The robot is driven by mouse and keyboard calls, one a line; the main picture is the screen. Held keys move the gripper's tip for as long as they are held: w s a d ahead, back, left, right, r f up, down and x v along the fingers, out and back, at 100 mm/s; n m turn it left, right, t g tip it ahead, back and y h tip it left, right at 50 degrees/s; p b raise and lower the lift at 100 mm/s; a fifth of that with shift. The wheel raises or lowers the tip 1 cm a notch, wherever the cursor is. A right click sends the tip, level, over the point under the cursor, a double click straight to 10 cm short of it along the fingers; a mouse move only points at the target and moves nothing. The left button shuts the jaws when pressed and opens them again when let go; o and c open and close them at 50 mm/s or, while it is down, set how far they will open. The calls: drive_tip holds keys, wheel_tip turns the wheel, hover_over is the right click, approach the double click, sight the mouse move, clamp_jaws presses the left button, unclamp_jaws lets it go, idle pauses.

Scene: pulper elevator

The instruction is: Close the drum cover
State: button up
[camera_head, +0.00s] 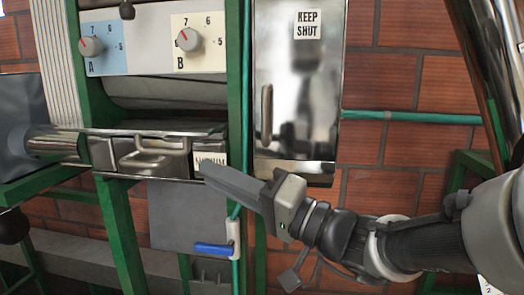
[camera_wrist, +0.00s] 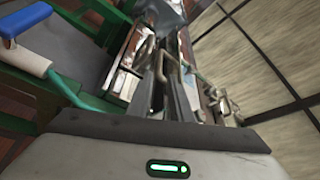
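A long metal housing with a loop handle (camera_head: 155,152) runs below the grey drum (camera_head: 165,92) at the left of the head view. I cannot tell for sure which part is the drum cover. A label is at the housing's right end, partly behind my fingers. My gripper (camera_head: 207,172) is in front of that end, fingers pointing left. In the wrist view my gripper (camera_wrist: 163,75) shows two fingers with a narrow gap between them, and nothing is clearly held. A bent metal handle shows just beyond the fingertips; contact cannot be told.
A shiny metal door marked KEEP SHUT (camera_head: 300,95) is to the right, with a vertical handle. Above the drum is a panel with knobs A and B (camera_head: 150,40). A blue-handled lever (camera_head: 214,249) hangs below my gripper. Green frame posts and a green pipe (camera_head: 410,117) are nearby.

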sight(163, 151)
drive_tip(key=x, duration=1.3)
drive_tip(key=shift+w+a, duration=0.2)
drive_tip(key=shift+c, duration=0.4)
clamp_jaws()
